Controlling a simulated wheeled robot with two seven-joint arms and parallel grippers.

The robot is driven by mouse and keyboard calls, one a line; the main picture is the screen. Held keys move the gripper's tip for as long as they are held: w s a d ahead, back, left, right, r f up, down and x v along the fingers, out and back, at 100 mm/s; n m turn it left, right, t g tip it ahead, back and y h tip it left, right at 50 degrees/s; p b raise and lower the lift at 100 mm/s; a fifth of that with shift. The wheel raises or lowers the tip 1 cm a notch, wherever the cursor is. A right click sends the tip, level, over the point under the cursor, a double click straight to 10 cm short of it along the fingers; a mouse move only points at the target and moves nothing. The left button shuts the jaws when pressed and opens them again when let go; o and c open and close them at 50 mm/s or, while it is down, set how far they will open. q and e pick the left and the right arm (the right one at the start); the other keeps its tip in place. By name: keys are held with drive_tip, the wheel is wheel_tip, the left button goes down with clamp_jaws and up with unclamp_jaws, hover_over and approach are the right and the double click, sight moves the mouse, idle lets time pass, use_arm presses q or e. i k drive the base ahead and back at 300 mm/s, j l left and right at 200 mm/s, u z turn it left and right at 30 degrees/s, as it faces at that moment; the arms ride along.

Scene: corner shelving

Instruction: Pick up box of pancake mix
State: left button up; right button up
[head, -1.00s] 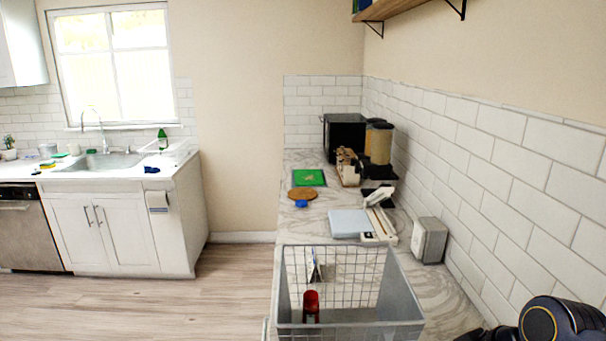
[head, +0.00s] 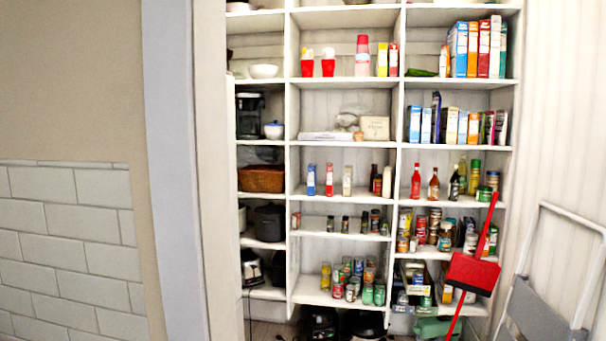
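Several upright boxes stand on the upper right shelf (head: 430,80): a blue one (head: 458,50), an orange-white one (head: 473,50), a red one (head: 484,50) and others. A second row of boxes stands one shelf lower, with blue ones (head: 414,125) at the left and an orange one (head: 473,128) further right. The labels are too small to read, so I cannot tell which box is the pancake mix. Neither of my grippers shows in the head view.
A white pantry frame (head: 202,180) edges the shelving at the left, beside a tiled wall (head: 70,240). A red dustpan (head: 472,273) and a folded step ladder (head: 560,290) stand at the right front. Bottles, jars and cans fill the lower shelves.

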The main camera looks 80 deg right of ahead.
sight(312, 169)
drive_tip(key=k+z, duration=0.25)
drive_tip(key=z, duration=0.25)
drive_tip(key=k+l+z, duration=0.15)
drive_tip(key=z, duration=0.3)
drive_tip(key=i+l+z, duration=0.15)
drive_tip(key=l+z, duration=0.35)
drive_tip(key=i+l+z, duration=0.2)
drive_tip(key=z, duration=0.3)
drive_tip(key=i+l+z, duration=0.2)
drive_tip(key=z, duration=0.3)
drive_tip(key=i+l, duration=0.15)
drive_tip(key=i, duration=0.4)
drive_tip(key=i+l, duration=0.15)
drive_tip(key=i, duration=0.4)
drive_tip(key=i+l, duration=0.15)
drive_tip(key=i, duration=0.4)
drive_tip(key=i+l, duration=0.15)
drive_tip(key=i, duration=0.4)
drive_tip(key=i+l, duration=0.15)
drive_tip(key=i, duration=0.4)
